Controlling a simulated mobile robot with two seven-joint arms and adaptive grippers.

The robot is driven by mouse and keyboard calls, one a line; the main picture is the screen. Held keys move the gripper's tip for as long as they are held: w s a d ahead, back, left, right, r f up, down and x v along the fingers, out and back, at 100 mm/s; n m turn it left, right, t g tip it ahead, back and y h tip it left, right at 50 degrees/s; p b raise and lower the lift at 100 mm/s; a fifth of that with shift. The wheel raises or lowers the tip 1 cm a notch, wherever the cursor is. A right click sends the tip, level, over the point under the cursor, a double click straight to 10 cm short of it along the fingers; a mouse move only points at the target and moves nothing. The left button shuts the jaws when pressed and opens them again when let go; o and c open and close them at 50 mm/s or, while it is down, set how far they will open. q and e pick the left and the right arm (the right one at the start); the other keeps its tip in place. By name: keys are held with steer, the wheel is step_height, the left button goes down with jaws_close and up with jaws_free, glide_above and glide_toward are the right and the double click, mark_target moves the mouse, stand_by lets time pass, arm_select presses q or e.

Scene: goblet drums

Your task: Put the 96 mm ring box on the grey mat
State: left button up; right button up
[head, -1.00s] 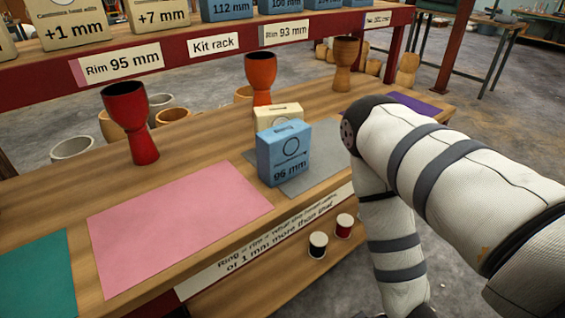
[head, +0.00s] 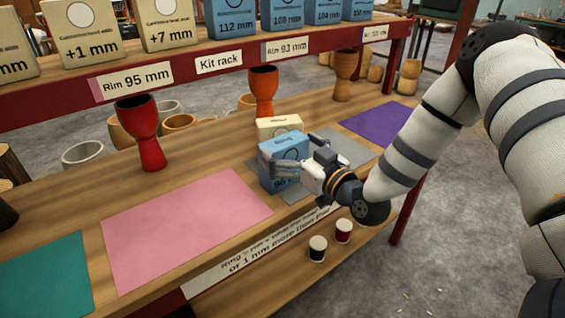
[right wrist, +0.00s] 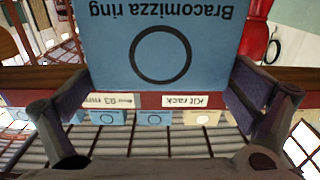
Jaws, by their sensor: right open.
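The blue 96 mm ring box (head: 283,150) stands upright at the front left edge of the grey mat (head: 350,150); its base seems to overlap that edge, and I cannot tell how much is on the mat. In the right wrist view the box (right wrist: 160,55) shows upside down between the two open fingers (right wrist: 160,85), close to both. I cannot tell whether they touch it. My left gripper is not in view.
A cream box (head: 278,125) stands right behind the blue one. A red goblet drum (head: 142,130) and an orange one (head: 263,88) stand further back. A pink mat (head: 185,225), a teal mat (head: 45,280) and a purple mat (head: 380,122) lie bare. The kit rack (head: 219,63) runs behind.

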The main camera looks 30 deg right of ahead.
steer(key=shift+w+f, duration=0.25)
steer(key=shift+w, duration=0.5)
steer(key=shift+w+a+r, duration=0.1)
steer(key=shift+w+r, duration=0.05)
steer(key=shift+w, duration=0.1)
steer(key=c, duration=1.4)
steer(key=shift+r, duration=0.1)
